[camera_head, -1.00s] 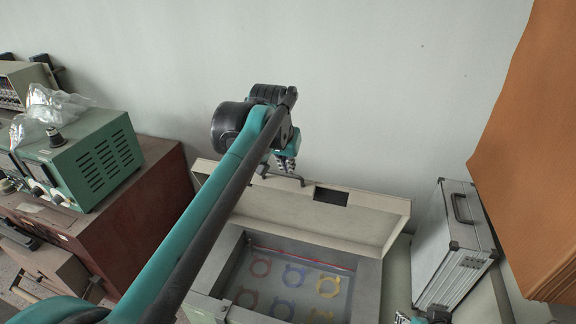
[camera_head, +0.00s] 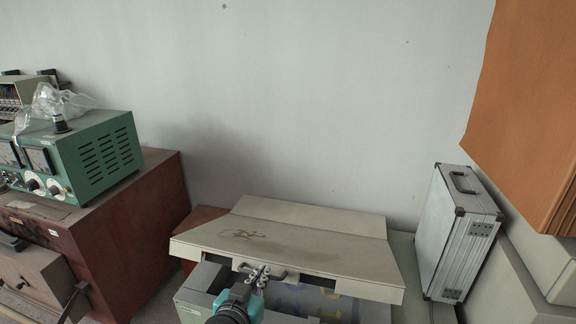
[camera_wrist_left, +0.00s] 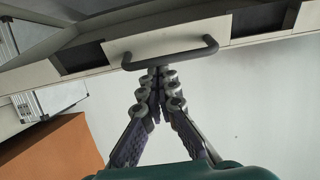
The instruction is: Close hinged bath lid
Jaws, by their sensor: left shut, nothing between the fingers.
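The cream hinged lid (camera_head: 315,245) is tilted forward over the bath (camera_head: 199,280), partly lowered, with a gap under its front edge. Through the gap part of the bath's inside shows, with faint blue and yellow shapes; the rest is hidden. A dark bar handle (camera_head: 274,274) sits on the lid's front edge, and it also shows in the left wrist view (camera_wrist_left: 185,54). My left gripper (camera_head: 259,271) is shut and empty, its fingertips (camera_wrist_left: 158,74) close by the handle; I cannot tell whether they touch it. My right gripper is not in view.
A silver case (camera_head: 452,235) stands right of the bath. An orange-brown panel (camera_head: 525,110) hangs at the upper right. A red-brown cabinet (camera_head: 130,225) with a green instrument (camera_head: 95,155) stands at left. Bare wall lies behind the lid.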

